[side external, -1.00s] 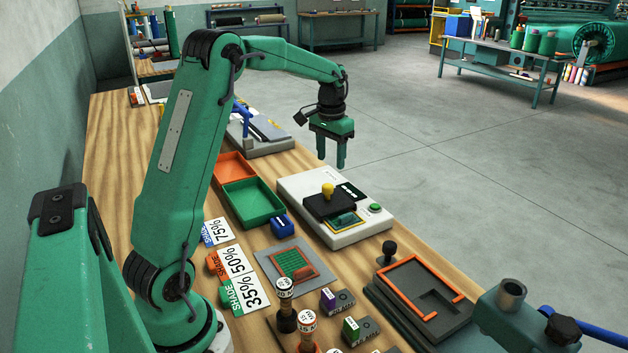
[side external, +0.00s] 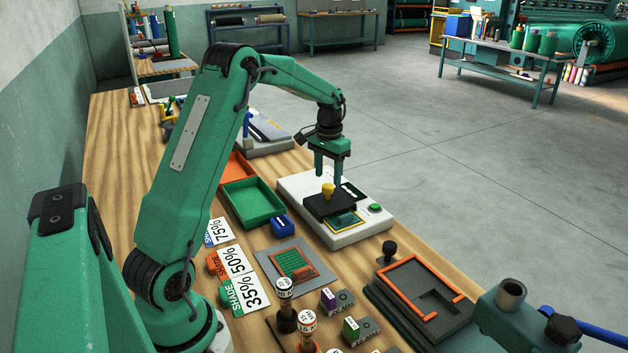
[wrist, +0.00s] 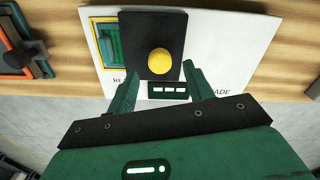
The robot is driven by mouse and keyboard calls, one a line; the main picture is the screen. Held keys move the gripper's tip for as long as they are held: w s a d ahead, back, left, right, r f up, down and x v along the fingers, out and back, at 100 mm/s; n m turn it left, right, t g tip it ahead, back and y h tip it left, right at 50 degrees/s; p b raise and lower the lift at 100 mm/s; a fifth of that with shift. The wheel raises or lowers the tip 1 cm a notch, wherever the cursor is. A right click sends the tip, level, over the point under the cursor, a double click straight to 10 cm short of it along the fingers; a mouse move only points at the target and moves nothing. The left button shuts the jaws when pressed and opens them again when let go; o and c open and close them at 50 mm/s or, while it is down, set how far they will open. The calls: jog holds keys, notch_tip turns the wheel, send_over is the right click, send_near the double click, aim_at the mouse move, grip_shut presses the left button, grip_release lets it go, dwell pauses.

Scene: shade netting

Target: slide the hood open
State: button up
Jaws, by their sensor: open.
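A white reader box (side external: 360,232) stands on the bench with a black sliding hood (side external: 318,206) on top. A yellow knob (side external: 327,189) rises from the hood. A yellow-framed window with green netting (side external: 345,219) shows beside the hood, partly covered by it. My gripper (side external: 328,181) is open and points down just above the knob. In the wrist view, the knob (wrist: 160,62) lies between my two fingertips (wrist: 161,73), with gaps on both sides, and the hood (wrist: 148,28) covers part of the window (wrist: 110,45). Whether the fingertips are level with the knob is unclear.
A green button (side external: 375,208) is on the box. A green tray (side external: 252,202) and a blue block (side external: 282,225) stand to its left. A dark fixture with an orange frame (side external: 455,282) is at the front right. The floor lies beyond the bench edge.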

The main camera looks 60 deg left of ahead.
aim_at(328, 185)
jog(key=shift+f, duration=1.8)
